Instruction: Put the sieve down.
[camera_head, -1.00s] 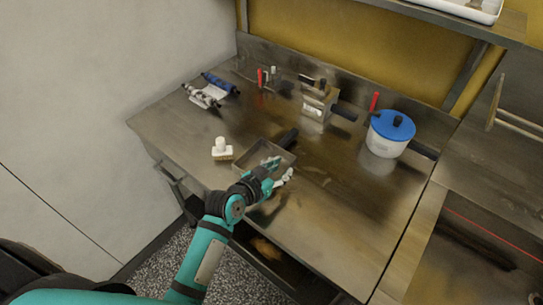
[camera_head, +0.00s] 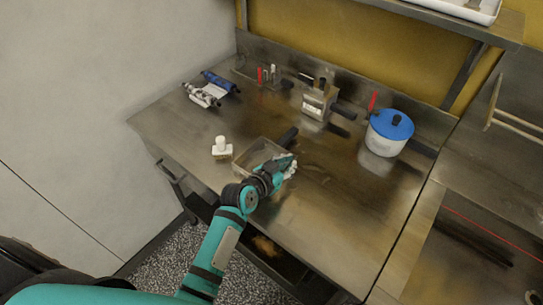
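The sieve (camera_head: 243,166) looks like a square, shallow metal frame with a dark handle (camera_head: 287,137) pointing to the back right. It rests on or just above the steel worktop near its front edge; I cannot tell if it touches. My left gripper (camera_head: 287,167) is at the right side of the frame, and my wrist hides its front right part. The fingers are small and blurred here, so I cannot tell whether they are open or closed on the rim. My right gripper is not in view.
A white-knobbed block (camera_head: 221,149) stands just left of the sieve. A blue-lidded white pot (camera_head: 389,134) stands at the right. A metal box (camera_head: 317,104), red-handled tools (camera_head: 261,77) and a blue-and-white roll item (camera_head: 211,91) stand at the back. The worktop (camera_head: 330,205) is clear at front right.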

